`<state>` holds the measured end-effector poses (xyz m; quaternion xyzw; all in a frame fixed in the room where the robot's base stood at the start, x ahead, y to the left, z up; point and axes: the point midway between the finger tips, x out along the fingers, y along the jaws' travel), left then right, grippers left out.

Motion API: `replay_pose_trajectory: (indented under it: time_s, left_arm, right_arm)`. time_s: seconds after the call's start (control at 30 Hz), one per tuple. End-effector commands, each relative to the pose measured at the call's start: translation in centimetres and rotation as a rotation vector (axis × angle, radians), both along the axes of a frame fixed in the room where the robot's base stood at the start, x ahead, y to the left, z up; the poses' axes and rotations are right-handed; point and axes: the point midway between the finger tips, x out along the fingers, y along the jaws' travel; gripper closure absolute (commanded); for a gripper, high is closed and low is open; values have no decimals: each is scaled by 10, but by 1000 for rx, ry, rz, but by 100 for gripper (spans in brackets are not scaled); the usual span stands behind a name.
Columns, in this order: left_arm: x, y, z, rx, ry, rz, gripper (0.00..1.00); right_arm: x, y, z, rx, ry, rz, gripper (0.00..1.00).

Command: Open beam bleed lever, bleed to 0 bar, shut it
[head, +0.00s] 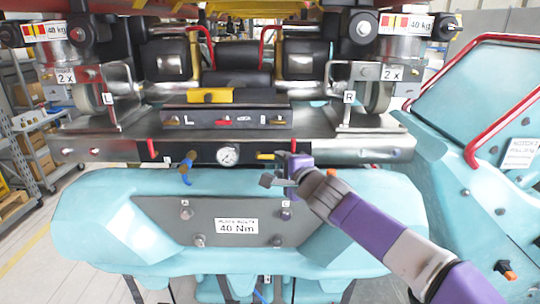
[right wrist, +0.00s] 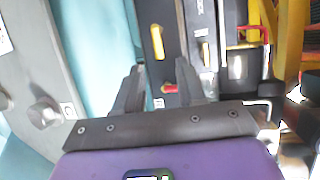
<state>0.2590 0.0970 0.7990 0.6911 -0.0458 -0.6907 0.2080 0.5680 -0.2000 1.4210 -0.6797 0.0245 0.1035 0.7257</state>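A short yellow lever (head: 265,156) sits on the dark front beam (head: 110,151), just right of a round white pressure gauge (head: 228,155). I take it for the bleed lever. The gauge needle is too small to read. My right gripper (head: 278,170) is in front of the beam, just right of and below the lever, apart from it. In the right wrist view its two fingers (right wrist: 170,92) are spread with nothing held. A yellow handle (right wrist: 158,42) shows beyond the fingertips, and a red handle (right wrist: 168,88) shows between the fingers, further back. My left gripper is out of view.
A teal cover with a grey "40 Nm" plate (head: 160,212) lies below the beam. A blue and brass hose coupling (head: 187,168) hangs left of the gauge. A red handle (head: 151,148) stands further left. A teal panel with a red rail (head: 472,150) stands at right.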

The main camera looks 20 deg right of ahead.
Motion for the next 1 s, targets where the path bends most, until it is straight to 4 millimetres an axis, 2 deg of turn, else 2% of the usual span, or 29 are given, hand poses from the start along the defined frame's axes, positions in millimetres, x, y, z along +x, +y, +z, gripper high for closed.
replay_pose_trajectory:
  time_s: [0.2,0.4,0.8,0.83,1.0]
  left_arm:
    - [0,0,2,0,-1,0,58]
    - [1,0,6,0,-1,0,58]
    - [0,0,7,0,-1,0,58]
    - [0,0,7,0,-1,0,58]
    - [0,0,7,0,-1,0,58]
  right_arm:
    - [33,5,-8,2,4,2,60]
    - [55,7,-11,1,3,2,60]
    - [62,8,-13,0,2,0,60]
    - [62,8,-13,0,2,0,62]
    - [62,8,-13,0,2,0,88]
